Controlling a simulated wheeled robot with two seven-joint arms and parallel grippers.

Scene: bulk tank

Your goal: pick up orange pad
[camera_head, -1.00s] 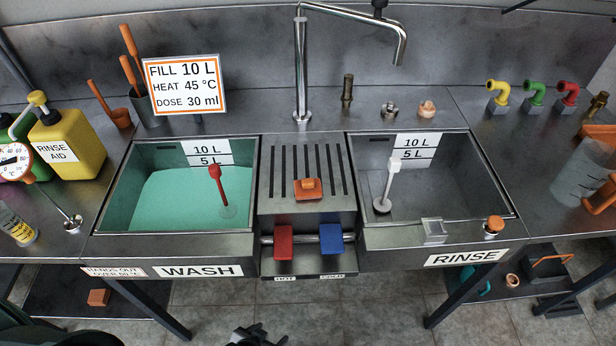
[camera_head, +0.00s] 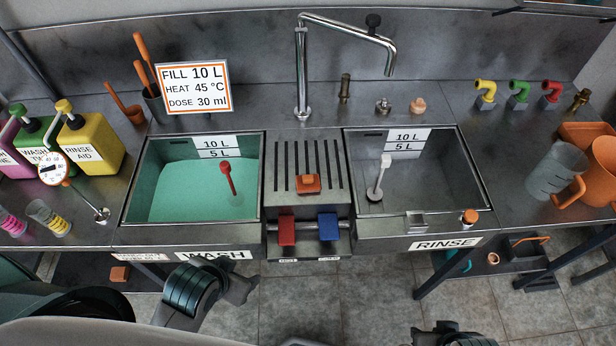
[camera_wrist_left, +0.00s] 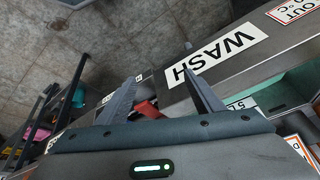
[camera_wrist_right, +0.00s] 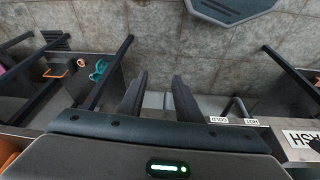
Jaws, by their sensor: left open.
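The orange pad (camera_head: 308,184), a small block with a raised grip on top, lies on the slotted drain panel (camera_head: 334,192) between the two basins. My left gripper (camera_head: 243,288) is in front of the WASH basin, low and left of the pad, apart from it. Its fingers (camera_wrist_left: 160,72) are spread and empty in the left wrist view. My right gripper (camera_wrist_right: 159,88) has its fingers apart with floor between them in the right wrist view. Only part of my right wrist shows at the bottom of the head view. The pad is not clearly seen in either wrist view.
The WASH basin (camera_head: 254,172) holds green liquid and a red-handled plug. The RINSE basin (camera_head: 430,200) looks empty, with a white-handled plug. Red (camera_head: 287,230) and blue (camera_head: 328,227) levers sit below the pad. A tap (camera_head: 301,75) rises behind it. Jugs stand at right.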

